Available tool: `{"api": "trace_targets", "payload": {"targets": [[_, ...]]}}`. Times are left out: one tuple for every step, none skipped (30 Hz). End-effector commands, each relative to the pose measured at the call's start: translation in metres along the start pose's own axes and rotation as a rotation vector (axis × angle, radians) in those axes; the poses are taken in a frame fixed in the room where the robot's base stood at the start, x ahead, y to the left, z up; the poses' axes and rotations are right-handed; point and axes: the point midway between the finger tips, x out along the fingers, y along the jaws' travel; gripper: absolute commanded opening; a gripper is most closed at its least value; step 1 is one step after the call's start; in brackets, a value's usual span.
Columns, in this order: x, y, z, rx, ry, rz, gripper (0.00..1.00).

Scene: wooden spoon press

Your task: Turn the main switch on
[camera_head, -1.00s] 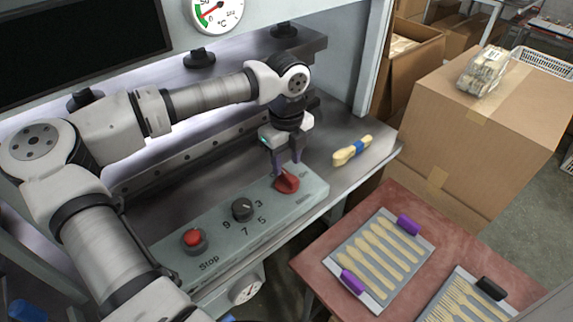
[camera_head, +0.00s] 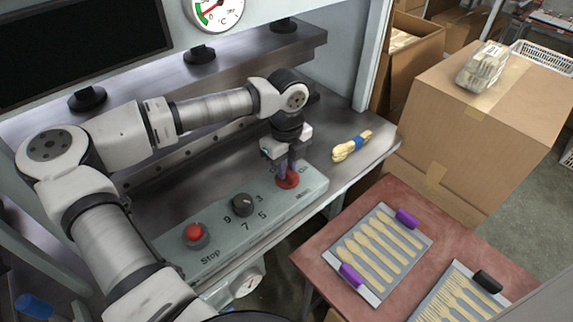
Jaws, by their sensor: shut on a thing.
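The main switch (camera_head: 290,181) is a red rotary knob at the far right end of the pale green control panel (camera_head: 222,249). My gripper (camera_head: 287,175) points down over it, with its fingers shut on the knob. The fingers hide much of the knob, so its exact angle is hard to tell. Lettering beside the switch is partly covered and too small to read fully.
On the same panel are a black dial (camera_head: 242,205) and a red stop button (camera_head: 195,234). A bundle of wooden cutlery (camera_head: 351,146) lies on the metal ledge behind. A red table (camera_head: 323,265) with cutlery trays stands at right. A cardboard box (camera_head: 500,120) is beyond.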

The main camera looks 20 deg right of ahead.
Motion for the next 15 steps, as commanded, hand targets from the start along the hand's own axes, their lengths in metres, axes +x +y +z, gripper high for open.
{"api": "trace_targets", "payload": {"targets": [[-0.0002, -0.0001, 0.0002, 0.000, 0.000, 0.000, 0.00], [-0.0001, -0.0001, 0.0002, 0.001, 0.000, 0.000, 0.00], [0.0002, -0.0001, 0.0002, 0.004, 0.000, 0.000, 0.00], [0.0004, -0.0001, 0.0002, 0.007, -0.001, 0.000, 0.00], [0.0007, -0.0001, 0.0003, 0.012, -0.001, -0.001, 0.00], [0.0012, -0.0002, 0.0004, 0.019, -0.001, -0.001, 0.00], [0.0016, -0.0002, 0.0004, 0.026, -0.001, -0.001, 0.00], [0.0021, -0.0003, 0.0005, 0.035, -0.002, -0.001, 0.00], [0.0028, -0.0003, 0.0005, 0.050, -0.002, -0.001, 0.00], [0.0033, -0.0003, 0.0005, 0.062, -0.002, 0.000, 0.00], [0.0039, -0.0003, 0.0004, 0.077, -0.001, 0.000, 0.00], [0.0044, -0.0003, 0.0005, 0.099, -0.001, 0.000, 0.00], [0.0048, -0.0004, 0.0006, 0.118, -0.002, 0.000, 0.00], [0.0052, -0.0005, 0.0006, 0.139, -0.003, 0.000, 0.00], [0.0057, -0.0006, 0.0005, 0.168, -0.002, 0.000, 0.00]]}}
